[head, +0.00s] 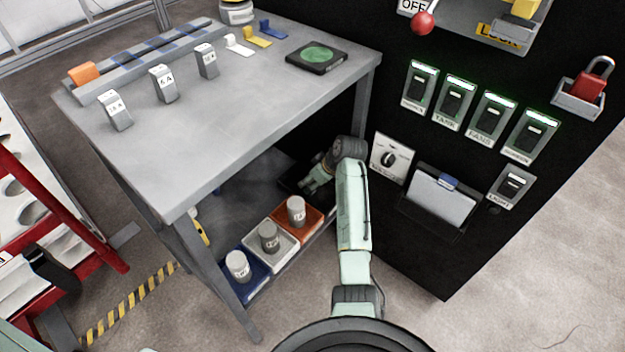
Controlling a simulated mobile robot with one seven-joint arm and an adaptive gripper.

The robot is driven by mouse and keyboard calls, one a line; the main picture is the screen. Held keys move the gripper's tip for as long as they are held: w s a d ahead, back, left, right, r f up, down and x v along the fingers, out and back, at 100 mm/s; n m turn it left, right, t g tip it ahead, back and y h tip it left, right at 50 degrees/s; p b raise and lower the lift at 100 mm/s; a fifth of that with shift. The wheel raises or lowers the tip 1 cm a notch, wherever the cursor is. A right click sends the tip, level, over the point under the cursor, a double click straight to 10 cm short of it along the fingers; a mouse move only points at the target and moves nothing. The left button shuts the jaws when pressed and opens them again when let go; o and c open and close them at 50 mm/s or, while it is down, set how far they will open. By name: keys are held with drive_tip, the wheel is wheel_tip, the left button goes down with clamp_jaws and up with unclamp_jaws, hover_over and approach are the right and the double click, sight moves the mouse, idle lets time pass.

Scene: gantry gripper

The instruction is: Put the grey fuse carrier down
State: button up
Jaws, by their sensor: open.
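Three grey blocks with white labels, which look like fuse carriers, stand apart on the grey bench top: a left one (117,113), a middle one (164,87) and a right one (208,64). I cannot tell which is the task's carrier. Part of the dark tray is hidden behind my gripper and arm.
Blue (262,284), white (292,252) and orange (318,228) trays on the shelf each hold a grey cylinder. A black cabinet (420,240) with switches stands right of my arm. A black pad (340,56) lies at the bench's back right. The bench front is clear.

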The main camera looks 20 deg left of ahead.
drive_tip(key=v, duration=1.2)
